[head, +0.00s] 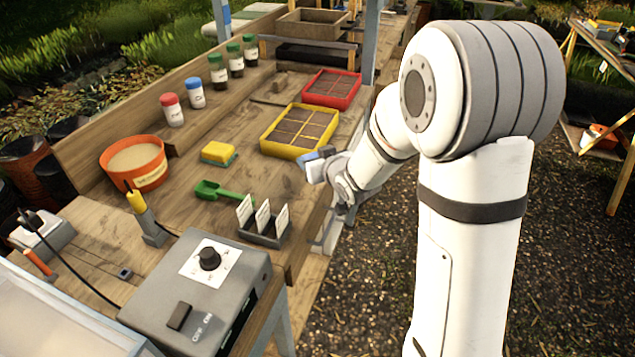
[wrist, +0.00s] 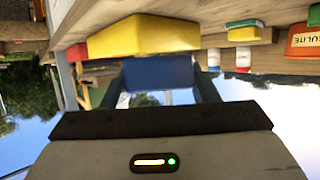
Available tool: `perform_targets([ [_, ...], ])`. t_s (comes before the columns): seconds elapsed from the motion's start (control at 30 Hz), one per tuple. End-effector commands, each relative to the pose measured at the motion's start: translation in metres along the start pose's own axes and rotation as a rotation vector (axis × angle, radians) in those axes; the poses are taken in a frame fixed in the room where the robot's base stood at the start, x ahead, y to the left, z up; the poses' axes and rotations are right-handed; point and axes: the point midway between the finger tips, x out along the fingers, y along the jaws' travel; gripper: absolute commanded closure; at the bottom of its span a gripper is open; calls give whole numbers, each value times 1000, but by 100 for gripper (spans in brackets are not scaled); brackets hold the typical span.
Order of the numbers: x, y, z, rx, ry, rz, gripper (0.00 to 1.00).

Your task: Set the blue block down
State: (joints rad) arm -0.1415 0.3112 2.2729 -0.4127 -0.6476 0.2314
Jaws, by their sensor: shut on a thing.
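My gripper (head: 318,165) is shut on the blue block (wrist: 158,72), which sits between the two dark fingers in the wrist view. In the head view only a small bluish part of the block (head: 310,157) shows at the end of the arm. The gripper is near the right edge of the wooden bench (head: 205,225), just in front of the yellow seed tray (head: 265,144). The block looks held above the bench, but its exact height cannot be told. The wrist view appears upside down, with the yellow tray (wrist: 143,37) behind the block.
A red tray (head: 331,101) stands behind the yellow one. A yellow-and-green block (head: 219,152), a green scoop (head: 222,193), a label rack (head: 265,232) and an orange tub (head: 150,178) stand on the bench. Bare wood shows between the yellow-and-green block and the yellow tray.

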Motion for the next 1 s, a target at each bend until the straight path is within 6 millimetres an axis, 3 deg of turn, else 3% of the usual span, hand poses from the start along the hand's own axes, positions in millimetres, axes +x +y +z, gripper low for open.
perform_targets([
  [0.1,7,1,18,2,-3,2,68],
  [0.27,11,2,28,2,-2,3,68],
  [0.5,23,2,56,2,-2,4,68],
  [0.9,25,3,61,2,2,6,68],
  [0.93,24,3,59,2,1,6,44],
  [1.0,24,3,59,2,1,6,38],
])
